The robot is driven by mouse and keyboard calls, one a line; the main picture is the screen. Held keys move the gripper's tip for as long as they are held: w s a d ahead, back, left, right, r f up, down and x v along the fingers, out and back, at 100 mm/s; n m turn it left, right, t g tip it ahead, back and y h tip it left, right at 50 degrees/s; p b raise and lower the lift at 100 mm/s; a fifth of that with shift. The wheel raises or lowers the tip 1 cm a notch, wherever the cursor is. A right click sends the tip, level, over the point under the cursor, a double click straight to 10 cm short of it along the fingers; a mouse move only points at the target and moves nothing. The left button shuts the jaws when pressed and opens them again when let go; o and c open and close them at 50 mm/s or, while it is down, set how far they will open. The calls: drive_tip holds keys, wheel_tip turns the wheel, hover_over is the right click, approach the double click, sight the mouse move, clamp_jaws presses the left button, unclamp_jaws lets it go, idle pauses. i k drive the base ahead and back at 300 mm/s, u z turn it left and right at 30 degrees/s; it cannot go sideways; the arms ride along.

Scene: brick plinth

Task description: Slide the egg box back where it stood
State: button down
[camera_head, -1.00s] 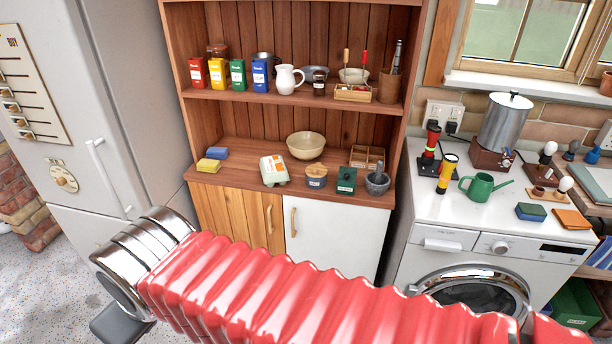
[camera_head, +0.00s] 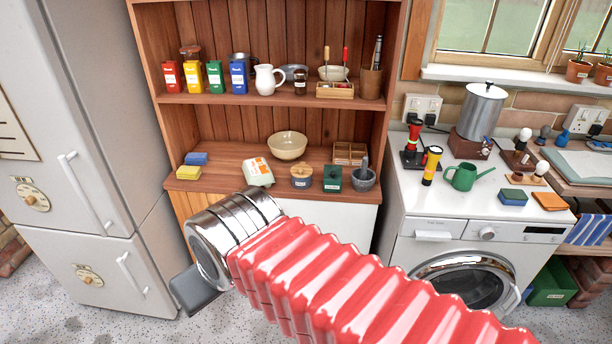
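The egg box (camera_head: 257,172) is a small pale carton with an orange-and-white label. It sits on the dresser's wooden counter (camera_head: 228,158), between the sponges on the left and a blue-and-tan pot on the right. My arm, with a chrome cuff and red ribbed sleeve, crosses in front of the dresser, its cuff just below the egg box. A dark grey part at the cuff's end (camera_head: 195,289) points down and left. I cannot make out the fingertips, nor whether the gripper is open or shut. It appears empty of the egg box.
Beside the egg box stand a cream bowl (camera_head: 287,146), the blue-and-tan pot (camera_head: 301,177), a green box (camera_head: 333,179) and a mortar (camera_head: 363,179). Yellow and blue sponges (camera_head: 192,167) lie left. A fridge (camera_head: 95,150) stands left, a washing machine (camera_head: 470,265) right.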

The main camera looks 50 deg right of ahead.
sight(256, 171)
drive_tip(key=z, duration=0.55)
drive_tip(key=i, duration=1.5)
drive_tip(key=z, duration=0.05)
